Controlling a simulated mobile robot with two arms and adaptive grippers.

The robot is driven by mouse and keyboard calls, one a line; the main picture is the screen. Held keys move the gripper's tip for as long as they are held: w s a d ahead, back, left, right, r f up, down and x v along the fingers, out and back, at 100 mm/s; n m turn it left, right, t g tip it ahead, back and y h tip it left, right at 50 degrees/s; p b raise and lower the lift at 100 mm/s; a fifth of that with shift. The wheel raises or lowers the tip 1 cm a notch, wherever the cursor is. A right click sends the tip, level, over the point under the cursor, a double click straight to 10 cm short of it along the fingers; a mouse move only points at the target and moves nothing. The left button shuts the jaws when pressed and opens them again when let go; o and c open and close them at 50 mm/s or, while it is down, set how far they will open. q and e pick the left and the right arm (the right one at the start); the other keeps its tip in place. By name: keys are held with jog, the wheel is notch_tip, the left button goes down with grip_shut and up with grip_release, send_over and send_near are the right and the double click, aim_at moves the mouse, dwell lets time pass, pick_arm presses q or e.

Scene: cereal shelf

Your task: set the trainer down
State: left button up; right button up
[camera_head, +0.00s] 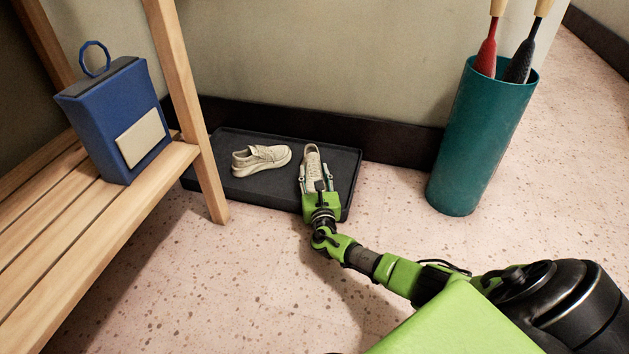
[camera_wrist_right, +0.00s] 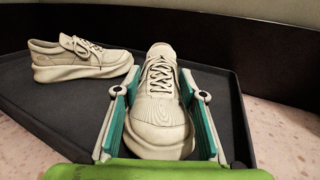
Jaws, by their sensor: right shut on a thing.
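A beige trainer (camera_head: 312,166) with laces is between the fingers of my right gripper (camera_head: 317,187), which is shut on it over the black tray (camera_head: 233,140). In the right wrist view this trainer (camera_wrist_right: 158,95) points toward me, with a green-padded finger on each side of it. It looks at or very near the tray's surface; I cannot tell whether it touches. The other beige trainer (camera_head: 261,159) lies on the tray to the left, apart from the held one; it also shows in the right wrist view (camera_wrist_right: 80,58). My left gripper is not in view.
A wooden bench rack (camera_head: 205,165) stands at the left with a blue box-shaped bag (camera_head: 115,118) on it. A teal umbrella stand (camera_head: 478,140) holding umbrellas stands at the right. The dark skirting and wall are behind the tray. The floor in front is clear.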

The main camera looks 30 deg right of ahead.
jog(key=o, duration=1.4)
jog(key=p+v, duration=0.6)
jog(key=v, duration=0.4)
jog(key=shift+s+a+r+p, duration=0.15)
jog(key=shift+s+p, duration=0.2)
jog(key=shift+s+a, duration=0.3)
jog(key=shift+s, duration=0.3)
